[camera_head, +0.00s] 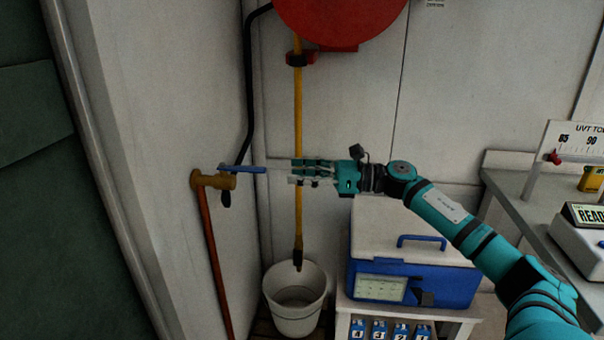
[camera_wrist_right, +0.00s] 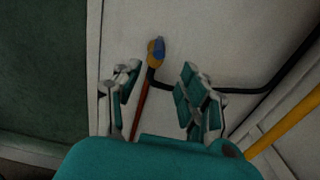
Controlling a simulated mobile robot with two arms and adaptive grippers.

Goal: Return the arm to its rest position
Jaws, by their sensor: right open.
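My right arm (camera_head: 455,215) reaches in from the lower right, stretched toward the left wall. Its right gripper (camera_head: 300,172) is open and points left at a brass valve (camera_head: 215,181) with a blue lever (camera_head: 242,169). The fingers are close to the lever's end; whether they touch it is hard to tell in the head view. In the right wrist view the two fingers of the gripper (camera_wrist_right: 160,80) stand apart with nothing held between them. The blue lever (camera_wrist_right: 157,46) shows beyond the fingertips there. My left gripper is not in view.
A white bucket (camera_head: 295,312) and a blue-and-white cooler (camera_head: 425,282) stand below the arm. A grey bench (camera_head: 510,190) with instruments is at right.

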